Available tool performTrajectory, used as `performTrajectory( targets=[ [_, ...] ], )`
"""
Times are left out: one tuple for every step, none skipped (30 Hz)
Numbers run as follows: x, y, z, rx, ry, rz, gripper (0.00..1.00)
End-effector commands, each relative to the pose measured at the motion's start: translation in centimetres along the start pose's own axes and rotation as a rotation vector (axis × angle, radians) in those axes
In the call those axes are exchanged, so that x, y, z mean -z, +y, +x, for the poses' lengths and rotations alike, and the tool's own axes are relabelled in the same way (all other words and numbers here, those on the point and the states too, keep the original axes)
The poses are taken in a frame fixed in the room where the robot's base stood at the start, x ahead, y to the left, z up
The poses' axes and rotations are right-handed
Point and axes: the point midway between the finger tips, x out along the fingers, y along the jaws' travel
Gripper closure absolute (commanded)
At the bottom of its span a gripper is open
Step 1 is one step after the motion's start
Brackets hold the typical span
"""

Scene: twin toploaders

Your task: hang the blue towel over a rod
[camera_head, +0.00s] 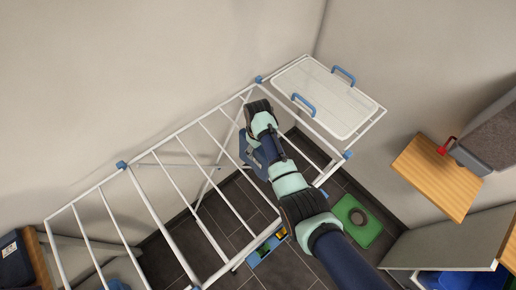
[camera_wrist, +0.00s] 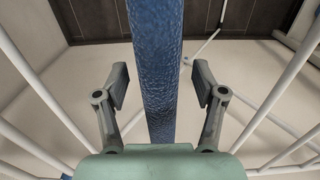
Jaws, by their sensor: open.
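The blue towel (camera_wrist: 158,60) shows in the wrist view as a long narrow textured strip. It runs from the top edge down to my palm and passes between the fingers. My gripper (camera_wrist: 160,84) is open, with one finger on each side of the towel and a gap on both sides. In the head view, blue cloth (camera_head: 246,150) shows beside my arm over the right part of the white drying rack (camera_head: 172,133); my arm hides much of it and the fingers. The rack's white rods slant across the frame. Whether a rod lies under the towel is hidden.
A green mat (camera_head: 357,221) lies on the dark tiled floor. A wooden board (camera_head: 437,177) is at right. Walls stand close behind. Several rods at left are bare.

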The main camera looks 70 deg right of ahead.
Motion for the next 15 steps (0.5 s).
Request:
performTrajectory(
  targets=[
    [0.0,0.0,-0.1,0.000,0.000,0.000,0.30],
    [0.0,0.0,-0.2,0.000,0.001,0.000,0.30],
    [0.1,0.0,-0.6,-0.001,0.001,0.000,0.30],
    [0.1,0.0,-1.0,-0.001,0.002,0.000,0.30],
    [0.1,0.0,-1.5,-0.001,0.003,0.000,0.30],
    [0.1,0.0,-2.4,-0.002,0.004,0.000,0.30],
    [0.1,0.0,-3.1,-0.002,0.005,0.000,0.30],
    [0.1,0.1,-3.8,-0.002,0.005,0.000,0.30],
    [0.1,0.1,-4.9,-0.002,0.006,0.000,0.30],
    [0.2,0.1,-5.7,-0.002,0.007,0.000,0.30],
    [0.2,0.1,-6.5,-0.002,0.006,0.000,0.30],
    [0.1,0.1,-7.5,-0.002,0.005,0.000,0.30],
    [0.1,0.1,-8.2,-0.002,0.006,0.000,0.30],
    [0.1,0.0,-8.8,-0.002,0.005,0.000,0.30],
    [0.1,0.0,-9.6,-0.002,0.004,0.000,0.30]
  ],
)
